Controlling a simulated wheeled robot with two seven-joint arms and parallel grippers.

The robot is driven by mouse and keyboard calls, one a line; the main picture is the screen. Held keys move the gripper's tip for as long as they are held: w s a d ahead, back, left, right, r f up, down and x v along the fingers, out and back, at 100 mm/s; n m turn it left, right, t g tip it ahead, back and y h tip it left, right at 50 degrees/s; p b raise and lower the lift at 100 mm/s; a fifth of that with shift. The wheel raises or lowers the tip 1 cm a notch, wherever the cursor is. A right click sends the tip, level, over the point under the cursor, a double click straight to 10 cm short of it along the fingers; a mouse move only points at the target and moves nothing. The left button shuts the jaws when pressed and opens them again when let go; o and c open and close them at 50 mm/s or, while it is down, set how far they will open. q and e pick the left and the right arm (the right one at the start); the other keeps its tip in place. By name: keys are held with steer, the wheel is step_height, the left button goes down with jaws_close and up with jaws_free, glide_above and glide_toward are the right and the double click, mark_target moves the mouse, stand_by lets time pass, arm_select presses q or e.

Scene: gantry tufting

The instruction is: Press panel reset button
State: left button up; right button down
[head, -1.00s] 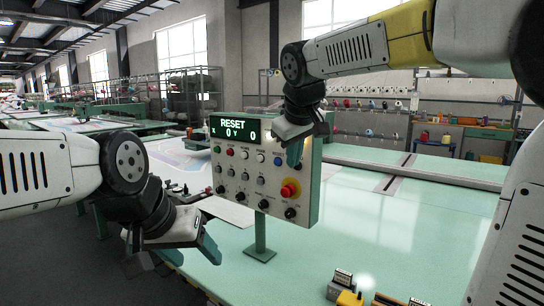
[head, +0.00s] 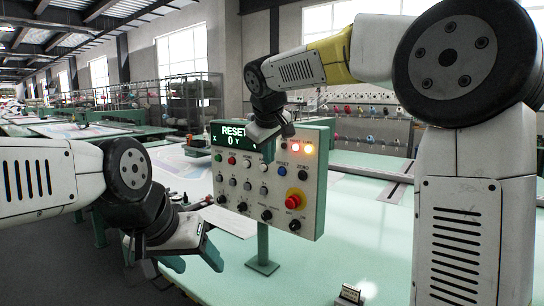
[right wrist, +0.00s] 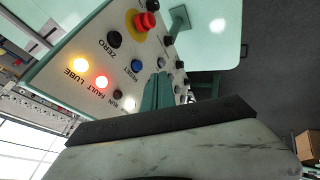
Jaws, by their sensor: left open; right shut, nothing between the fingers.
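My right gripper (head: 266,148) is shut and empty, in front of the panel's top, left of the blue button and overlapping the display's right end. In the right wrist view its green fingers (right wrist: 157,92) point at the panel beside the blue button; contact cannot be told. My left gripper (head: 186,258) is open and empty, low left of the panel.
A red emergency knob (head: 294,201) sits below the blue button, and a black zero button (head: 303,175) is to its right. Red (head: 295,148) and yellow (head: 308,150) lamps are lit above. The pale green table (head: 345,230) is mostly clear behind the panel.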

mark_target(281, 172)
steer(key=shift+w+d+f, duration=0.4)
steer(key=shift+w+f, duration=0.6)
steer(key=shift+w, duration=0.3)
steer(key=shift+w+d+f, duration=0.4)
steer(key=shift+w+f, duration=0.6)
steer(key=shift+w, duration=0.25)
steer(key=shift+w+d+f, duration=0.4)
steer(key=shift+w+f, duration=0.6)
steer(key=shift+w, duration=0.3)
